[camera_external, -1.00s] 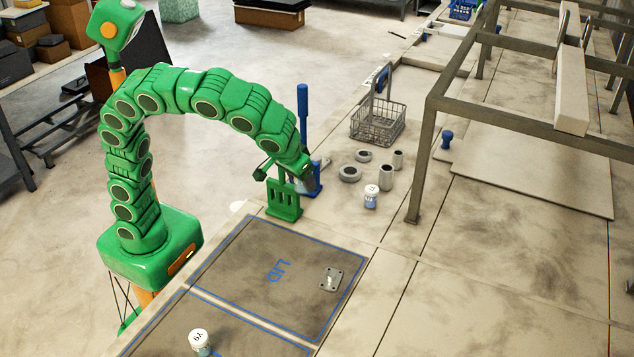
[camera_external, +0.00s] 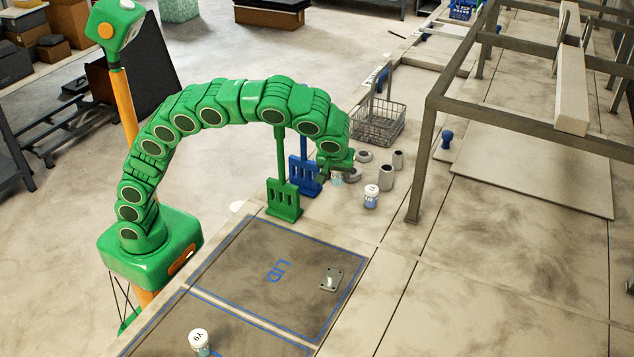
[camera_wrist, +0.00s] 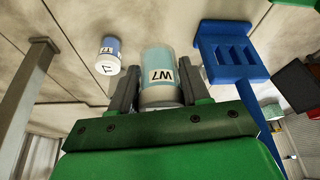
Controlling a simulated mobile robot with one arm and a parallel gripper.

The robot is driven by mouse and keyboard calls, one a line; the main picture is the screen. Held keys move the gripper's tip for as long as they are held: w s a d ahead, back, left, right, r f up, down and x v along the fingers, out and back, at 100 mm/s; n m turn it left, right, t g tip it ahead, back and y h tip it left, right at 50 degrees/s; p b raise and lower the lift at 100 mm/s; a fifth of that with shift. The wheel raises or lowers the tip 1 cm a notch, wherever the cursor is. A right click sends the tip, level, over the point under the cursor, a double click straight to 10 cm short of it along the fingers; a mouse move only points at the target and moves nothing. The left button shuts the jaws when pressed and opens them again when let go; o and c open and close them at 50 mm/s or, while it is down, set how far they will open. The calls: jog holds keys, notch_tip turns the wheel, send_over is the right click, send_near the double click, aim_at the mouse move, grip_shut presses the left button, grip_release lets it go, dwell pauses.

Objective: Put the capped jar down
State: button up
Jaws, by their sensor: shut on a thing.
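The capped jar (camera_wrist: 158,68) is pale blue with a label reading W7 and a whitish cap. My gripper (camera_wrist: 157,85) is shut on it, one dark finger on each side near the cap. In the external view my gripper (camera_external: 338,163) points down over the worktop, and the jar (camera_external: 337,179) shows just below it, partly hidden. It is between the blue slotted paddle (camera_external: 304,178) and a second small jar. I cannot tell whether the jar's base touches the worktop.
The second jar (camera_external: 371,198) stands close to the right. Grey rings (camera_external: 351,174) and cylinders (camera_external: 387,178) are just behind. A wire basket (camera_external: 378,123) stands farther back. A green slotted paddle (camera_external: 284,202) is to the left. The LID panel (camera_external: 240,275) in front is mostly clear.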

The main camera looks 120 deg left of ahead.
aim_at(337, 208)
jog(key=shift+f, duration=4.95)
jog(key=shift+f, duration=0.1)
jog(key=o, duration=1.2)
jog(key=v, duration=1.2)
